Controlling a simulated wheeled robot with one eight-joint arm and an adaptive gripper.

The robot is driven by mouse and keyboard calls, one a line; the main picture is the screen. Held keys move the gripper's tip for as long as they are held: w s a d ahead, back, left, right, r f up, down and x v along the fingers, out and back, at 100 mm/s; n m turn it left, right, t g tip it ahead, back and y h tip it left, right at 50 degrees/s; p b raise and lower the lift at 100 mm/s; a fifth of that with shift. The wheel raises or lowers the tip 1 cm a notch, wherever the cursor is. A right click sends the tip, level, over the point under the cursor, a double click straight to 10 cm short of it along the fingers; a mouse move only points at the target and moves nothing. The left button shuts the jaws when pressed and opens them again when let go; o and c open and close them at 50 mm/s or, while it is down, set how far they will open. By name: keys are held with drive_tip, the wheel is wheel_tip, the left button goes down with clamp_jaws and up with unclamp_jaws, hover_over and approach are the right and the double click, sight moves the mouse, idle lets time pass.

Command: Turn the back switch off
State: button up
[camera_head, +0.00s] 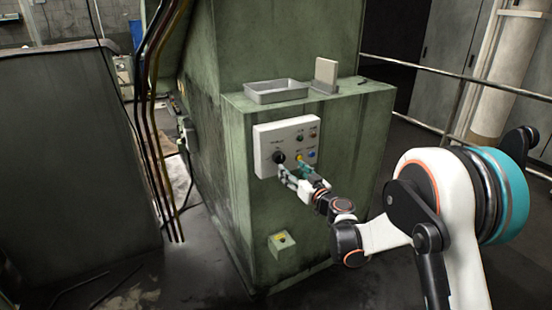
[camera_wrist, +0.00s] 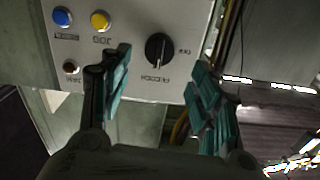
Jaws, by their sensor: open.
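A light grey control panel (camera_head: 266,136) is on the front of the green machine. A large black rotary switch (camera_head: 279,157) is at its lower left; no label marks it legibly as the back switch. In the wrist view the panel appears upside down, and the black switch (camera_wrist: 159,48) has a light pointer line. My gripper (camera_head: 293,171) is open and empty in front of the panel's lower edge. In the wrist view its teal fingers (camera_wrist: 160,78) stand on either side of the switch, apart from it. Their depth from the panel is unclear.
Yellow (camera_head: 299,157) and blue (camera_head: 311,154) buttons sit right of the switch, with smaller controls above. A small box with a yellow face (camera_head: 281,240) is lower on the machine. A metal tray (camera_head: 276,97) rests on top. Cables (camera_head: 152,120) hang at left.

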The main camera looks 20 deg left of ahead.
sight(282, 161)
drive_tip(key=p+x, duration=0.1)
drive_tip(key=x, duration=0.6)
drive_tip(key=shift+w+a, duration=0.25)
drive_tip(key=shift+a, duration=0.05)
drive_tip(key=shift+w+a+m+p, duration=0.15)
drive_tip(key=shift+w+m+p, duration=0.15)
drive_tip(key=shift+m, duration=0.2)
drive_tip(key=shift+s+r+m+p, duration=0.15)
drive_tip(key=shift+m+p, duration=0.15)
drive_tip(key=shift+m, duration=0.9)
drive_tip(key=shift+m+p, duration=0.35)
drive_tip(key=shift+m, duration=0.85)
drive_tip(key=shift+f+m+b, duration=0.2)
drive_tip(key=shift+m+b, duration=0.2)
drive_tip(key=shift+m, duration=0.2)
drive_tip(key=m+b, duration=0.1)
drive_tip(key=m, duration=0.3)
drive_tip(key=shift+r, duration=0.1)
